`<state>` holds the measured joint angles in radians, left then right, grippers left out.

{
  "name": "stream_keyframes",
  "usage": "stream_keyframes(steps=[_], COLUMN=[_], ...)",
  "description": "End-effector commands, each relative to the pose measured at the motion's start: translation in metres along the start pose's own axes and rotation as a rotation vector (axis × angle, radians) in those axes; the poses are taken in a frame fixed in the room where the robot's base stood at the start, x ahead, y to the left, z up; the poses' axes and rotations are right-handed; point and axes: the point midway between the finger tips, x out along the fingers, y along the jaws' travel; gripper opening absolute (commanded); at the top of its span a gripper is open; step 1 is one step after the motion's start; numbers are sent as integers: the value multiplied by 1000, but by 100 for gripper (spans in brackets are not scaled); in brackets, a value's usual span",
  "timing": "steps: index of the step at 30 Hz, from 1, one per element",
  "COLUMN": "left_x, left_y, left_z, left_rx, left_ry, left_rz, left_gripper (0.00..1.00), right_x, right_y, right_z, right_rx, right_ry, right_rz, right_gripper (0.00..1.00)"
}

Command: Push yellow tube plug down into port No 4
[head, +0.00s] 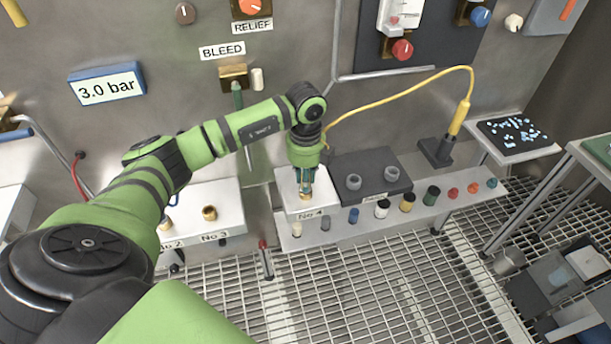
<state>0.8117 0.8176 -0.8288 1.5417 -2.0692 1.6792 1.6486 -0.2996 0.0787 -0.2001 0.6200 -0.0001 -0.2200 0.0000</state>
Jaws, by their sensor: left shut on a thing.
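My left gripper (306,190) points straight down over the white block labelled No 4 (318,212), which holds port No 4. The gripper is shut on the yellow tube plug, which the fingers mostly hide. The yellow tube (400,92) comes out behind the gripper and arcs up and right to a yellow handle (459,118) on a dark stand. A brass-coloured piece shows between the fingertips, at the top of the block. I cannot tell how deep the plug sits in the port. My right gripper is not in view.
A dark block with two grey sockets (372,180) stands just right of port No 4. A shelf with several coloured caps (408,202) runs in front. Ports No 2 and No 3 sit on a white block (228,200) at left. The steel wall (180,60) is close behind.

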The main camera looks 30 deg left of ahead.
Motion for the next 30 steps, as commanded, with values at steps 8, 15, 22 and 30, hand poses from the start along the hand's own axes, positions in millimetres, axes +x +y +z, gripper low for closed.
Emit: stream_keyframes(steps=[8, 15, 22, 30], left_x=[4, 4, -10, -66], left_y=[0, 0, -1, -1], left_z=[0, 0, 0, 0], left_rx=[0, 0, 0, 1], left_ry=[0, 0, 0, -2], left_rz=[-1, -1, -5, -6], left_gripper=[49, 49, 49, 49], right_x=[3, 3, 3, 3], right_y=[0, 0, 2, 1], right_z=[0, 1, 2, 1], right_rx=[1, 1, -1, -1], right_ry=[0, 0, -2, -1], right_rz=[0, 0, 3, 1], right_gripper=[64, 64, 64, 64])
